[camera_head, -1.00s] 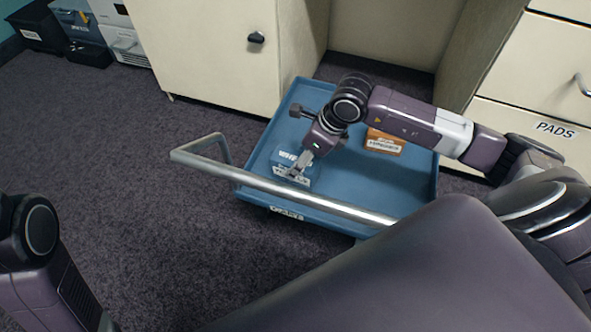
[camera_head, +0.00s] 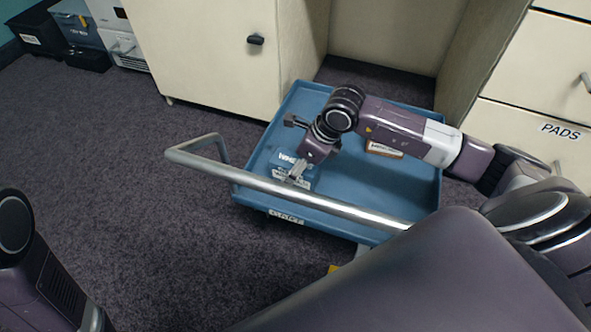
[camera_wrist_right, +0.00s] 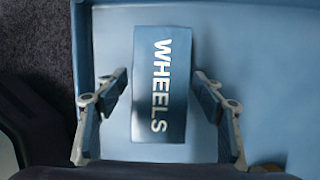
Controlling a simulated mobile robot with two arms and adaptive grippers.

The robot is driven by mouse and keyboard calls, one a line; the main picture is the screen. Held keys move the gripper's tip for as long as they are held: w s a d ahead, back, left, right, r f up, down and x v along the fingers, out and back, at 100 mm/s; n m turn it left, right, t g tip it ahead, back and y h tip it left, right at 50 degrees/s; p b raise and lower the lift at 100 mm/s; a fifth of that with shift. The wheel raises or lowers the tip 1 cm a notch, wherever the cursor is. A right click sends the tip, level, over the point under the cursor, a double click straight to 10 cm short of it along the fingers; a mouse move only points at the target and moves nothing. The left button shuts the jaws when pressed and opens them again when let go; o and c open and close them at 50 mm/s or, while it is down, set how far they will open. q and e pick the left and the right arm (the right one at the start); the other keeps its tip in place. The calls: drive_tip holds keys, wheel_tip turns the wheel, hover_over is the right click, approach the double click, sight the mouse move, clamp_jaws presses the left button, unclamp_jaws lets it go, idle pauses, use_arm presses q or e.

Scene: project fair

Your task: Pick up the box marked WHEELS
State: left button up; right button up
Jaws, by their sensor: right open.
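The blue box marked WHEELS (camera_wrist_right: 160,100) lies in the blue tray of a cart, its white lettering facing up in the right wrist view. In the head view the WHEELS box (camera_head: 285,161) is partly hidden by my right gripper (camera_head: 298,172). The right gripper is open, and in the right wrist view its fingers (camera_wrist_right: 163,112) stand on either side of the box with a gap on each side. My left gripper is out of view; only part of the left arm shows at the lower left.
The cart tray (camera_head: 395,190) has a metal handle (camera_head: 290,192) across its near side. An orange-brown labelled box (camera_head: 385,150) lies further right in the tray. Behind stand a cream cabinet (camera_head: 205,60) and a drawer marked PADS (camera_head: 540,150). Carpet on the left is clear.

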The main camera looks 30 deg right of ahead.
drive_tip(key=shift+f, duration=0.1)
drive_tip(key=shift+c, duration=0.3)
drive_tip(key=c, duration=1.3)
